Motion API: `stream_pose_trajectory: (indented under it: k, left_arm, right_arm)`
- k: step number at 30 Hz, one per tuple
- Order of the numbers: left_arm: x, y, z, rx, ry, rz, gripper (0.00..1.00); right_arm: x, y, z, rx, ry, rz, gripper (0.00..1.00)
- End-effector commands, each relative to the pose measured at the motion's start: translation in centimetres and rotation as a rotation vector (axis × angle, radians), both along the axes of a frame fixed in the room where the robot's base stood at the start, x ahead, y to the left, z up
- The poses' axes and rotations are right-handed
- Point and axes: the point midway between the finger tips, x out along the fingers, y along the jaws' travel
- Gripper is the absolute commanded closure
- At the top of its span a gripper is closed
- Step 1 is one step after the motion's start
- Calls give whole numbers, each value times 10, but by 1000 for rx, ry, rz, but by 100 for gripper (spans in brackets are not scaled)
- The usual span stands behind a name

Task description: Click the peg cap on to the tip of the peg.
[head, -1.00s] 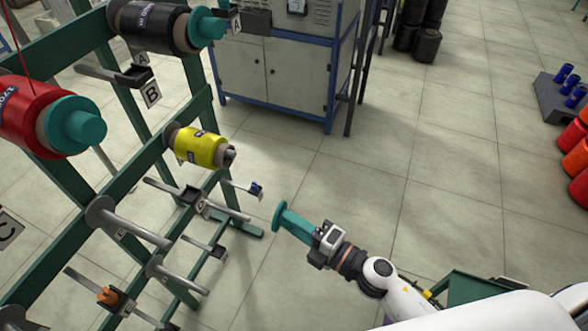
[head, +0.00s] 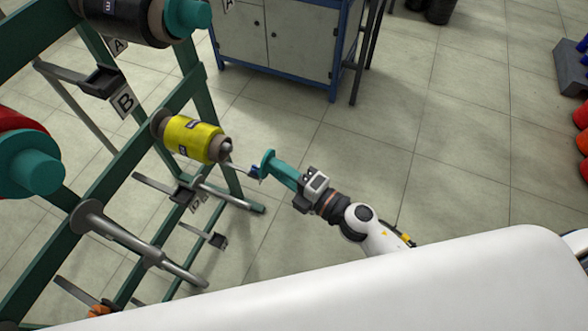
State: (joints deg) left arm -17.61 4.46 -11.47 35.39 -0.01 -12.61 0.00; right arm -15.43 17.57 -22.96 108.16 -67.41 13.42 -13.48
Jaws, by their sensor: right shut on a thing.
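The teal peg cap (head: 283,173), with a round flange at its left end, is in my right gripper (head: 304,188), which is shut on its right part. The yellow spool (head: 192,139) sits on a peg of the green rack. My left gripper is not in view.
The green rack (head: 160,115) fills the left side, with bare pegs below (head: 130,238) and other capped spools above.

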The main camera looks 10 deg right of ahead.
Motion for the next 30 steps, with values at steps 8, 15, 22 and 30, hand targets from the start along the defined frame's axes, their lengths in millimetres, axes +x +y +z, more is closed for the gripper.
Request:
stream_pose_trajectory:
  k: [8,15,22,30]
  left_arm:
    - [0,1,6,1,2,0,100]
    - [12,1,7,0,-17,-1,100]
    - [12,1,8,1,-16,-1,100]
    - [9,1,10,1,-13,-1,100]
  right_arm:
    - [20,27,0,0,0,-1,96]
    - [20,28,0,0,0,-1,96]
    - [24,33,0,1,0,0,96]
    - [29,39,1,0,-1,-1,96]
